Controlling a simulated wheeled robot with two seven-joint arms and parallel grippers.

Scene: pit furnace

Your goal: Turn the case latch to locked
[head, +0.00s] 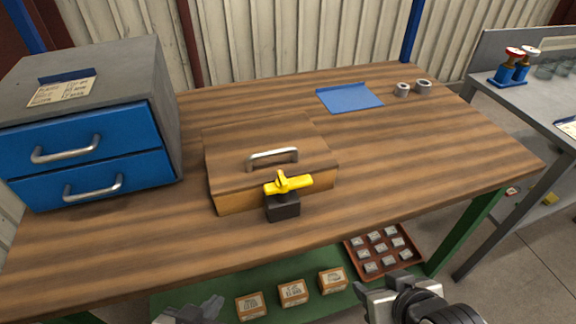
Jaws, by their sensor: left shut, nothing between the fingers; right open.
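The wooden case (232,163) sits closed on the workbench, with a metal handle (272,157) on its lid. The yellow latch (288,184) is on a dark block (283,207) at the case's front, its bar lying roughly left to right. I cannot tell from this whether it is locked. My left gripper (207,308) is at the bottom edge, below the bench front, shut and empty, partly cut off. My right gripper (372,291) is at the bottom right, open and empty, in front of the bench. Both are well apart from the latch.
A grey cabinet (110,78) with blue drawers stands at the bench's left. A blue plate (348,97) and two metal rings (402,90) lie at the back right. Small boxes (292,292) and a red tray (352,245) are on the lower shelf. The bench right of the case is clear.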

